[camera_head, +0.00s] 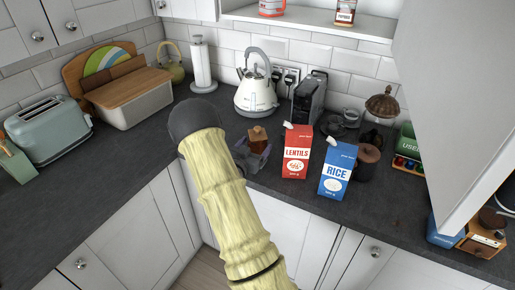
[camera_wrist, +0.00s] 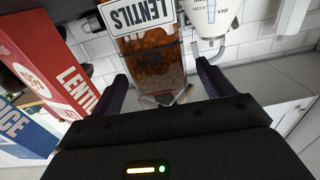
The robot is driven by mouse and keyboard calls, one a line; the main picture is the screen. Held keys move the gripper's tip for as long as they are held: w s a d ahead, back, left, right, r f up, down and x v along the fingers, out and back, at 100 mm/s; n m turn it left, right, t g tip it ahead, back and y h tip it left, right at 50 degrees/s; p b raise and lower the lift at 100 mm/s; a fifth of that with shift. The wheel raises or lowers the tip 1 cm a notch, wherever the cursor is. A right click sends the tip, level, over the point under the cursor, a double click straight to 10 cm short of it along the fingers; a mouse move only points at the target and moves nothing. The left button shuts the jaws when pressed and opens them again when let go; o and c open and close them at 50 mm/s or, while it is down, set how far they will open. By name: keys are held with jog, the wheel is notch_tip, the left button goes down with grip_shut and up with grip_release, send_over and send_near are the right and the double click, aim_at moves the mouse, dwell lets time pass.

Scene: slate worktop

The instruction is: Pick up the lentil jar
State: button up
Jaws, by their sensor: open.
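The lentil jar (camera_wrist: 152,68) is clear, holds orange-brown lentils and carries a white LENTILS label. It appears upside down in the wrist view, between my two dark fingers. In the head view only its brownish upper part (camera_head: 258,134) shows; my gripper (camera_head: 252,158) hides the rest. My gripper also shows in the wrist view (camera_wrist: 163,78), open, with a finger on each side of the jar and visible gaps. I cannot tell exactly how deep the jar sits between the fingers.
A red LENTILS carton (camera_head: 296,153) and a blue RICE carton (camera_head: 337,170) stand close on the right. A white kettle (camera_head: 256,92) and a dark appliance (camera_head: 309,98) stand behind.

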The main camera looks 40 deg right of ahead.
jog(key=x, duration=0.2)
jog(key=shift+w+d, duration=0.15)
jog(key=shift+d, duration=0.1)
jog(key=shift+c, duration=0.4)
jog(key=c, duration=1.4)
